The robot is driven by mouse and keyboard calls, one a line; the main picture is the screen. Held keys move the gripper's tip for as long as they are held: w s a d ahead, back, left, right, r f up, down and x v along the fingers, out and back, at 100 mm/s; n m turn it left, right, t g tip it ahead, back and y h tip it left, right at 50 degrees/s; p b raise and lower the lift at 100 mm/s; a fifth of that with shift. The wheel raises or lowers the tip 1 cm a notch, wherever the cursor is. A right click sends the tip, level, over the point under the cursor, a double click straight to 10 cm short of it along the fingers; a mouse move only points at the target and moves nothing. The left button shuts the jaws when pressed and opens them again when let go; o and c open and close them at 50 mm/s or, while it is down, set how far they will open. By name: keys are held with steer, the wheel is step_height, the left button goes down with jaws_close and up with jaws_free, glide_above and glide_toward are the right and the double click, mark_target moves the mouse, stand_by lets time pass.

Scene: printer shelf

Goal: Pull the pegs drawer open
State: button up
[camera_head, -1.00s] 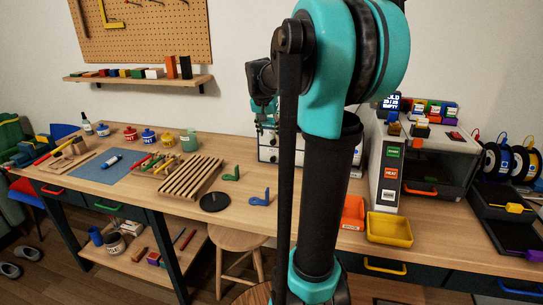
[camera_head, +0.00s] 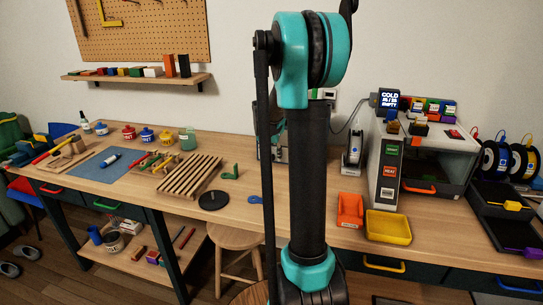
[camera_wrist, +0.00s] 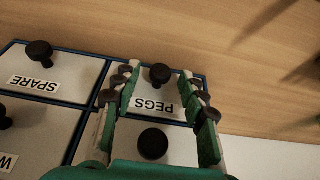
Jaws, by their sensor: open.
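The pegs drawer has a pale front with a PEGS label (camera_wrist: 151,107) and a round black knob (camera_wrist: 160,73) in the wrist view. It looks closed, flush in the blue frame. My gripper (camera_wrist: 162,82) has its green fingers apart on either side of the knob. I cannot tell whether they touch it. In the head view my arm hides my gripper and most of the drawer unit.
The SPARE drawer (camera_wrist: 50,72) is beside the pegs drawer, and another black knob (camera_wrist: 152,144) shows between my fingers' bases.

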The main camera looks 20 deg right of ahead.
jaws_close()
stand_by(0.3)
steer(key=s+a, duration=0.2)
steer(key=s, duration=0.1)
steer(key=s+a, duration=0.2)
steer(key=s, duration=0.2)
steer(key=s+a, duration=0.3)
steer(key=shift+s, duration=0.3)
jaws_free()
steer(key=shift+a+r, duration=0.1)
